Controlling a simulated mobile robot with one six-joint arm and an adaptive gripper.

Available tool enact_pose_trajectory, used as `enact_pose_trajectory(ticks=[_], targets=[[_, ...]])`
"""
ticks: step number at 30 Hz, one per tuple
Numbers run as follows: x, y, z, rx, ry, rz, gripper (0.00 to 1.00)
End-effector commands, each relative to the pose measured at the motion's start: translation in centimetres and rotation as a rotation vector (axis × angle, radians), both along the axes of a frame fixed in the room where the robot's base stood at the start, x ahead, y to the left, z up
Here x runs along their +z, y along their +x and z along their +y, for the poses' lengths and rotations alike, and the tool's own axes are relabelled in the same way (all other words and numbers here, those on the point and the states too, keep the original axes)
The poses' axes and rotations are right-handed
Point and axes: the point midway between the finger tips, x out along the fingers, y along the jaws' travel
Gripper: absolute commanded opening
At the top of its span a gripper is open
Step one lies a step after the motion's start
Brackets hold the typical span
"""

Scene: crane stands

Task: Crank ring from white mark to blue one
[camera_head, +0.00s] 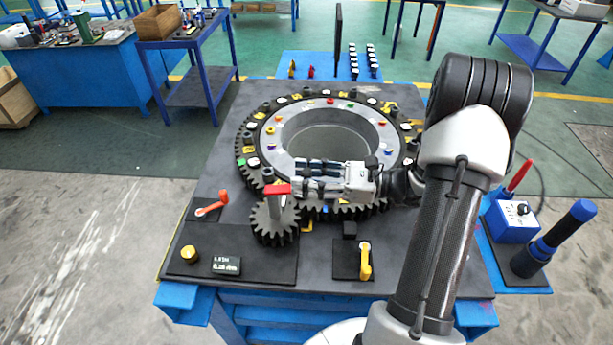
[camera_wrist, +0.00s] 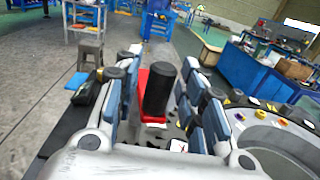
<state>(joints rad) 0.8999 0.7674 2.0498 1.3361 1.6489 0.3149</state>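The big geared ring (camera_head: 287,122) lies flat on the stand, with a silver inner band and small coloured marks around it; a blue mark (camera_head: 388,153) shows at its right. A small pinion gear (camera_head: 274,228) meshes at its front left. On the pinion's post sits a red crank arm (camera_head: 277,189) with an upright black knob (camera_wrist: 157,92). My gripper (camera_head: 300,180) reaches in from the right, low over the ring's front. In the wrist view its fingers stand apart on both sides of the knob, with gaps visible. My gripper hides part of the ring's front.
An orange lever (camera_head: 212,204) and a yellow knob (camera_head: 189,254) are left of the pinion, beside a small display (camera_head: 227,265). A yellow lever (camera_head: 365,262) stands at the front. A blue box (camera_head: 512,221) and a blue-capped post (camera_head: 555,240) are at the right.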

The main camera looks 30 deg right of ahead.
Motion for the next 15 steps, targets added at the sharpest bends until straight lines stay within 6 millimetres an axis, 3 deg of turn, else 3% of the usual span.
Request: enact_pose_trajectory(ticks=[15], targets=[[-0.02, -0.02, -0.02, 0.000, 0.000, 0.000, 0.00]])
